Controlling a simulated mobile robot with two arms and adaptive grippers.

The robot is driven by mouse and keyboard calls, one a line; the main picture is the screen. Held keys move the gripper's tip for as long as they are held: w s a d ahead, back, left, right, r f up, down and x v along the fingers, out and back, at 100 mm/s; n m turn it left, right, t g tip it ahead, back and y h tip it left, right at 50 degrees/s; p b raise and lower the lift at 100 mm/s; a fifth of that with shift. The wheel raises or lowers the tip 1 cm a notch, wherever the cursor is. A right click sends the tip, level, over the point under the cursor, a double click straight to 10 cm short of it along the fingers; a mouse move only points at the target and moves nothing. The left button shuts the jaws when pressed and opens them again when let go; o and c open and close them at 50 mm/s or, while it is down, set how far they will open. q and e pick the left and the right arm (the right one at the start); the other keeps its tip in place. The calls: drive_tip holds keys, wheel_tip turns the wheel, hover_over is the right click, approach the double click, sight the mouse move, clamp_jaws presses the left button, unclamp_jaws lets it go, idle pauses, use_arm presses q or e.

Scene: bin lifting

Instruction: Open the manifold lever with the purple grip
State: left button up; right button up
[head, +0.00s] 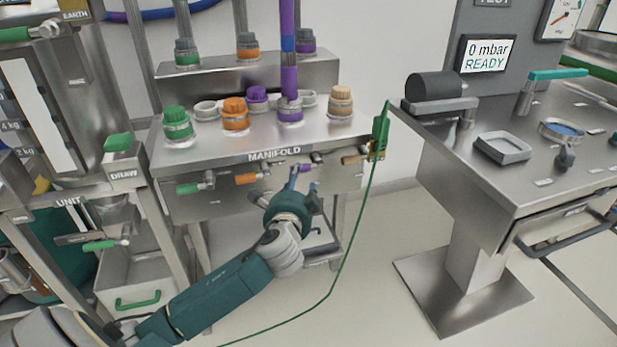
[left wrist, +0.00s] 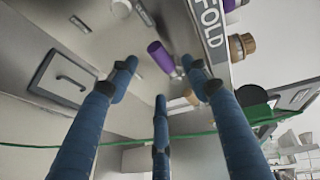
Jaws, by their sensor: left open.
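The manifold (head: 300,126) is a steel bench with a row of levers along its front edge. The lever with the purple grip (head: 305,168) is third from the left; its grip also shows in the left wrist view (left wrist: 160,57). My left gripper (head: 306,182) is open, just in front of and slightly below this lever, partly covering it. In the left wrist view my blue fingers (left wrist: 157,72) are spread, with the purple grip between and beyond the upper two. Contact cannot be told. My right gripper is not in view.
Green (head: 187,188), orange (head: 246,179) and tan (head: 352,160) lever grips sit on the same front. A green clamp (head: 381,135) with a hanging cable is at the manifold's right corner. A test bench (head: 470,150) stands at right, with free floor between.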

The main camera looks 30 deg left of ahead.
sight(302, 171)
use_arm(q)
drive_tip(key=shift+b+x, duration=0.45)
drive_tip(key=shift+x, duration=3.45)
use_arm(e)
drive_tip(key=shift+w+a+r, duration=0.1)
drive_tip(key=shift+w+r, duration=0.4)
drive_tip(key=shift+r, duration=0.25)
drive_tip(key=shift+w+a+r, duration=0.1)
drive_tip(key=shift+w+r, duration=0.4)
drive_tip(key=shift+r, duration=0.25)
use_arm(q)
drive_tip(key=shift+c, duration=0.5)
drive_tip(key=shift+f, duration=0.1)
clamp_jaws()
